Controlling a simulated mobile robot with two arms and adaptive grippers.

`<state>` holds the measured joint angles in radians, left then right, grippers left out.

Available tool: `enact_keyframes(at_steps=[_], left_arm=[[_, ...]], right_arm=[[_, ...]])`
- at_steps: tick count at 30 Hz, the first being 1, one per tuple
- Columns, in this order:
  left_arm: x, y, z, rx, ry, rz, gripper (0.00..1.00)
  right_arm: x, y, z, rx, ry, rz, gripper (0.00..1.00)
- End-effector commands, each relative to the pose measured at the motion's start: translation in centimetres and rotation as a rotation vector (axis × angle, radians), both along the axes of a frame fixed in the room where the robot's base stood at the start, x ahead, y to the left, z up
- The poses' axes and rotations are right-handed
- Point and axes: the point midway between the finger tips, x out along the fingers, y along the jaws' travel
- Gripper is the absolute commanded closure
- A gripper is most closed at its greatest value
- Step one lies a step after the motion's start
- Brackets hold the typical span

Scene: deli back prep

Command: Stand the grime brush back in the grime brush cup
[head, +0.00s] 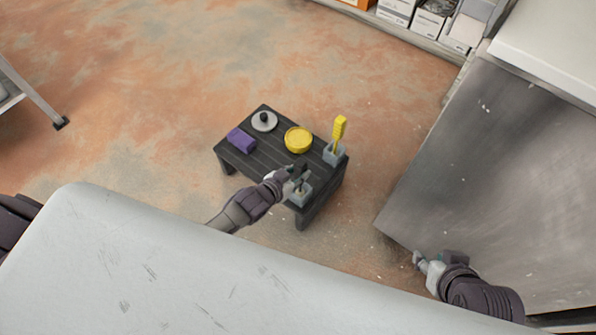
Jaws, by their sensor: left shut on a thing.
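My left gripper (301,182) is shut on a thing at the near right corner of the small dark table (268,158). I take that thing to be the grime brush, but the gripper hides most of it. A grey cup (301,197) stands right beneath the gripper's fingers. I cannot tell whether the brush's lower end is inside this cup. A yellow brush (339,132) stands upright in a second grey cup (334,155) at the table's right edge. My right gripper (420,262) is low at the right, away from the table, and its opening is unclear.
A yellow round dish (298,138), a purple block (241,140) and a grey disc with a dark knob (264,121) are on the table. A large pale surface (150,265) fills the foreground. A grey cabinet (490,170) stands at right. The floor beyond the table is clear.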

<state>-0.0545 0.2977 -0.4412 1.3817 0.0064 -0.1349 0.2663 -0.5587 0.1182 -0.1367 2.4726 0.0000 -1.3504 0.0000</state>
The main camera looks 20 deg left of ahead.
Motion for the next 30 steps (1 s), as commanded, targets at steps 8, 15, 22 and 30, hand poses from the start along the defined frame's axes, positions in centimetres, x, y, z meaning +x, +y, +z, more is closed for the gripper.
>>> enact_keyframes(at_steps=[8, 15, 22, 30], left_arm=[[0.03, -0.02, -0.09, 0.000, -0.001, 0.000, 1.00], [0.01, -0.01, -0.11, 0.000, -0.001, 0.000, 0.46], [0.01, 0.00, -0.12, 0.000, 0.000, 0.000, 0.41], [-0.02, 0.01, -0.16, 0.000, 0.001, 0.000, 0.41]], right_arm=[[0.38, 0.13, 0.14, 0.004, -0.020, 0.001, 0.60], [0.36, 0.12, 0.14, 0.004, -0.019, 0.001, 0.60], [0.36, 0.12, 0.14, 0.004, -0.019, 0.001, 0.60], [0.37, 0.11, 0.14, 0.004, -0.020, 0.001, 0.60]])
